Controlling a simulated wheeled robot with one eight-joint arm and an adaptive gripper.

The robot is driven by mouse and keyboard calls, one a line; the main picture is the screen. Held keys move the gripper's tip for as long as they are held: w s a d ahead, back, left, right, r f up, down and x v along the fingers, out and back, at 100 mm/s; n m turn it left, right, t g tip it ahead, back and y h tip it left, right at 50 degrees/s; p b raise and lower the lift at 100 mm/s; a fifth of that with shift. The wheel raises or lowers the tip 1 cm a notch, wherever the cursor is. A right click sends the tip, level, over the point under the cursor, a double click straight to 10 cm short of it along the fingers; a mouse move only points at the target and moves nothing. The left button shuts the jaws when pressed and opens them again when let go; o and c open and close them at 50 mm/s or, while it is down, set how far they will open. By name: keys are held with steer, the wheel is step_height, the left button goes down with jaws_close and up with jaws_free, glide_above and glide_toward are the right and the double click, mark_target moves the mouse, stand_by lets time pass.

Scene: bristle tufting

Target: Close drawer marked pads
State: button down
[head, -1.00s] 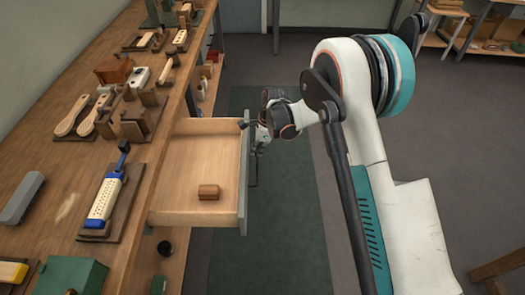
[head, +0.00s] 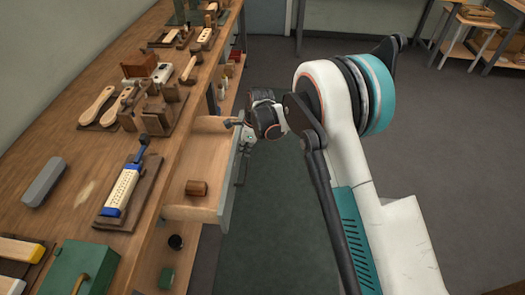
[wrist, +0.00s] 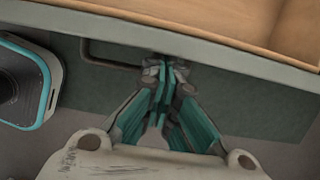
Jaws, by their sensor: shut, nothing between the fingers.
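A wooden drawer (head: 208,160) stands partly open under the workbench, with a grey-green front panel (head: 231,185). The front's top edge also crosses the upper part of the wrist view (wrist: 230,48). A dark bar handle (wrist: 105,60) sits on the front, just left of my fingertips in the wrist view. My gripper (head: 240,126) is at the outside of the drawer front, near the handle. In the wrist view my gripper (wrist: 165,68) is shut and empty, its tips at the front panel; contact is hard to tell. No drawer marking is legible.
A small brown wooden block (head: 197,188) lies in the drawer. The workbench (head: 75,180) holds brushes, wooden jigs and a green box (head: 85,268). The floor (head: 270,220) right of the drawer is clear apart from my arm.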

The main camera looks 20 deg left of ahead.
steer(key=s+a, duration=0.4)
steer(key=a, duration=1.2)
steer(key=shift+a, duration=0.2)
steer(key=shift+w+d, duration=0.1)
